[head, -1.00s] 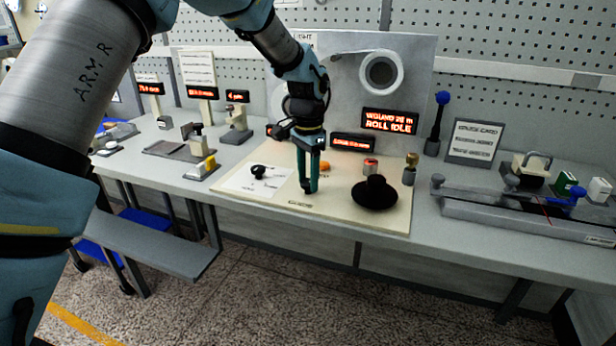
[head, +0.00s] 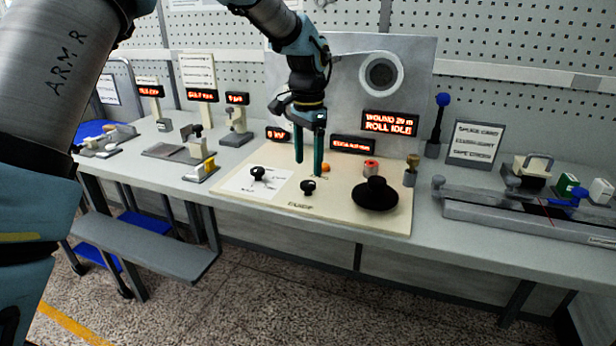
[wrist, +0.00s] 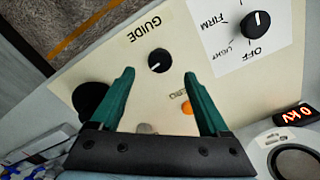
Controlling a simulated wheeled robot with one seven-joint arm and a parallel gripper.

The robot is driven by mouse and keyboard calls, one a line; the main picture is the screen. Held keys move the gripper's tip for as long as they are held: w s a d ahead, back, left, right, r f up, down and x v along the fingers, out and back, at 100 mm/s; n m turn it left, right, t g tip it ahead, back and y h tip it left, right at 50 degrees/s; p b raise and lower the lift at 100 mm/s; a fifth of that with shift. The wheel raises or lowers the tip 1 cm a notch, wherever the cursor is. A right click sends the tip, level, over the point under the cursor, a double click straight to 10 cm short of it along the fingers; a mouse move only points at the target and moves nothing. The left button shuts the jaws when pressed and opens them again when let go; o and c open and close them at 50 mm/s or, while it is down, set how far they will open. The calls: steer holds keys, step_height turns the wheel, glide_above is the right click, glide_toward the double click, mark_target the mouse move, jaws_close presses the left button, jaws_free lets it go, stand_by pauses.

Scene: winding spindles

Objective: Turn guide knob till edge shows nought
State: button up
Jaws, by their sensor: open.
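The guide knob (head: 308,187) is a small black knob on the cream panel, near its front edge. It also shows in the wrist view (wrist: 159,60), with a white pointer mark and the word GUIDE beside it. My gripper (head: 309,167) is open and empty, its teal fingers above and behind the knob, apart from it. In the wrist view, the knob appears between and just beyond the fingertips (wrist: 159,73). A red-lit display (head: 353,146) at the back of the panel, perhaps the edge readout, is too blurred to read.
A second black knob (head: 258,173) on a white card, marked FIRM, LIGHT and OFF, sits left. A wide black crank disc (head: 376,195) and an orange button (head: 325,167) are nearby. A display (head: 390,123) reads WOUND 20 m, ROLL IDLE.

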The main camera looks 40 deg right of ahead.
mark_target(308, 183)
step_height(308, 183, up, 5)
steer(key=shift+r, duration=0.2)
stand_by(0.5)
steer(key=w+a+f+n, duration=0.1)
steer(key=w+a+n, duration=0.2)
steer(key=a, duration=0.6)
steer(key=w+a+f+n, duration=0.2)
steer(key=w+a+n, duration=0.1)
steer(key=a, duration=0.6)
steer(key=w+a+f+n, duration=0.1)
steer(key=w+a+n, duration=0.2)
steer(key=a, duration=0.7)
steer(key=s+a+f+n, duration=0.2)
steer(key=s+a+n, duration=0.2)
steer(key=a, duration=0.5)
steer(key=s+a+f+n+t, duration=0.1)
steer(key=s+a+n, duration=0.3)
steer(key=a, duration=0.6)
steer(key=shift+s+a+f+t, duration=0.3)
steer(key=shift+s+f, duration=0.15)
steer(key=shift+f, duration=0.2)
